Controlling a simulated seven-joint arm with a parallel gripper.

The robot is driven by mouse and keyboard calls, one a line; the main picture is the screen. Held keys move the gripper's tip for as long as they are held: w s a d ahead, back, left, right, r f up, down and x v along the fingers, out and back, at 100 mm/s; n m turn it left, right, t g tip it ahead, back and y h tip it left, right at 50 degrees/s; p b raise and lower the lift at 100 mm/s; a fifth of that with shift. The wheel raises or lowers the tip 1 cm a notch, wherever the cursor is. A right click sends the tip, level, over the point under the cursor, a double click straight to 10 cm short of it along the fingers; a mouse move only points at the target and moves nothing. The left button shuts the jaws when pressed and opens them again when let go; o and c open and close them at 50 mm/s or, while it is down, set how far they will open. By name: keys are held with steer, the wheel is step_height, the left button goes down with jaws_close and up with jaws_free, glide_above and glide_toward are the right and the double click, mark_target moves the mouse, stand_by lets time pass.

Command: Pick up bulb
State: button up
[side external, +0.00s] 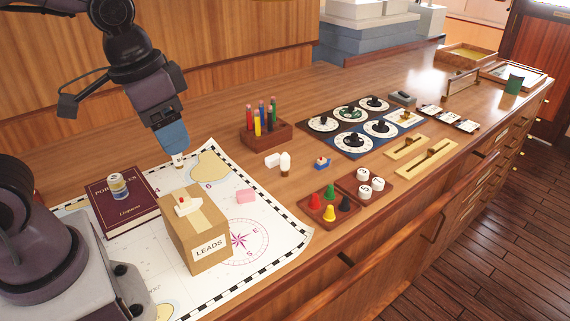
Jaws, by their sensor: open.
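A small white bulb (285,159) with a brownish base stands upright on the wooden counter, just past the right edge of the chart. A small white block (272,160) is close beside it on the left. My gripper (178,157) hangs over the upper left part of the chart, well to the left of the bulb and apart from it. It is open. A small whitish thing with a tan band shows at its fingertips; I cannot tell whether it is part of the gripper or something behind it.
A cardboard box (194,234) labelled LEADS and a dark red book (125,212) with a tin (118,186) on it stand on the chart (275,245). A pencil holder (266,136) is behind the bulb. Peg trays (329,207) and dials (352,135) lie to the right.

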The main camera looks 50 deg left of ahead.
steer(key=w+a+f+m+g+y, duration=0.3)
steer(key=w+a+f+g+y, duration=0.15)
steer(key=w+f, duration=0.5)
steer(key=m+t+y, duration=1)
steer(key=m+y, duration=0.2)
steer(key=m, duration=0.7)
glide_above(286, 161)
steer(key=d, duration=0.2)
step_height(286, 161, down, 11)
steer(key=f, duration=0.6)
steer(key=shift+s+a+f, duration=0.25)
steer(key=shift+s+f, duration=0.1)
steer(key=shift+x, duration=0.85)
steer(key=shift+w+a+r, duration=0.2)
steer(key=shift+w+a, duration=0.1)
steer(key=shift+a, duration=0.25)
steer(key=c, duration=1)
